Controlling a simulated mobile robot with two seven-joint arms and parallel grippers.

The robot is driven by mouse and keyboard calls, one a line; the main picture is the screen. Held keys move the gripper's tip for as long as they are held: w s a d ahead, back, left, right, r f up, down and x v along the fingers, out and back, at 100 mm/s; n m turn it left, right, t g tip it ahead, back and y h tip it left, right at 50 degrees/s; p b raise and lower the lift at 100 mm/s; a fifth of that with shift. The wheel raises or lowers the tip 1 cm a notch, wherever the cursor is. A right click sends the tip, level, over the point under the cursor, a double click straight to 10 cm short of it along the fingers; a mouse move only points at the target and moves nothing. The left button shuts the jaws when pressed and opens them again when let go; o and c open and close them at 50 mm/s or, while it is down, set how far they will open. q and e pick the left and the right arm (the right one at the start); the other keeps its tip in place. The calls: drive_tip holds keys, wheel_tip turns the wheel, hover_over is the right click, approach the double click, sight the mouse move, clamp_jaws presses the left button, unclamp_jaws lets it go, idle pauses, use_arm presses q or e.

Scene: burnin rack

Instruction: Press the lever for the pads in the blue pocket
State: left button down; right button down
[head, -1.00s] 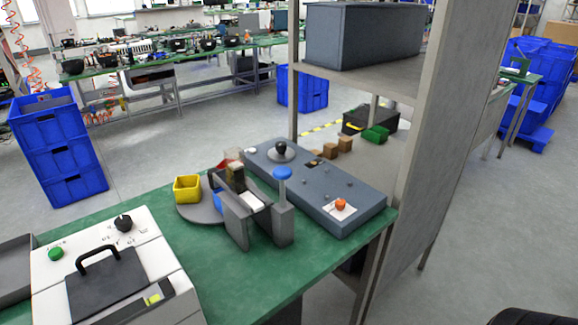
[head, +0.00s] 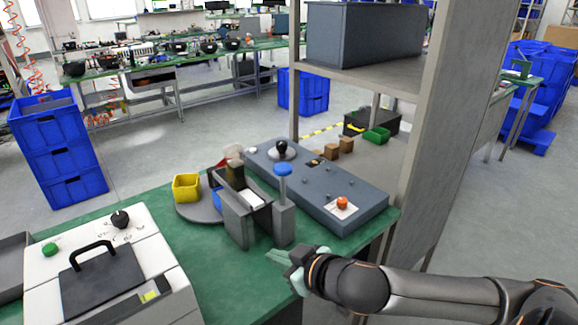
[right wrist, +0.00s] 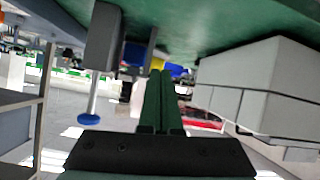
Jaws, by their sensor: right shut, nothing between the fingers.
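A grey post with a blue round cap, the lever (head: 283,170), stands on the green table beside a grey holder (head: 237,222). A white item shows inside the holder. Behind it is a round grey turntable (head: 190,212) with a yellow pocket (head: 186,187), a mostly hidden blue pocket (head: 216,199) and a reddish one (head: 233,152). My right gripper (head: 285,262) is shut and empty, in front of the lever and apart from it. In the right wrist view its fingers (right wrist: 160,102) show, with the upside-down blue cap (right wrist: 88,119) to their left. My left gripper is out of view.
A grey control panel (head: 310,185) with a black knob and an orange button (head: 342,203) lies right of the lever. A white machine with a black handle (head: 95,260) stands at the front left. A shelf upright (head: 430,130) rises at the right. Green tabletop is clear between.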

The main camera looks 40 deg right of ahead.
drive_tip(key=d+r+m+t, duration=0.1)
drive_tip(key=d+r, duration=0.4)
drive_tip(key=r, duration=0.4)
drive_tip(key=w+d+r+m+t, duration=0.1)
drive_tip(key=d+r, duration=0.5)
drive_tip(key=r, duration=0.4)
drive_tip(key=shift+t, duration=0.4)
drive_tip(key=shift+w+a+r, duration=0.1)
drive_tip(key=p, duration=0.6)
hover_over(288, 171)
wheel_tip(288, 171, down, 2)
drive_tip(key=shift+f, duration=0.1)
wheel_tip(288, 171, down, 4)
drive_tip(key=shift+f, duration=0.2)
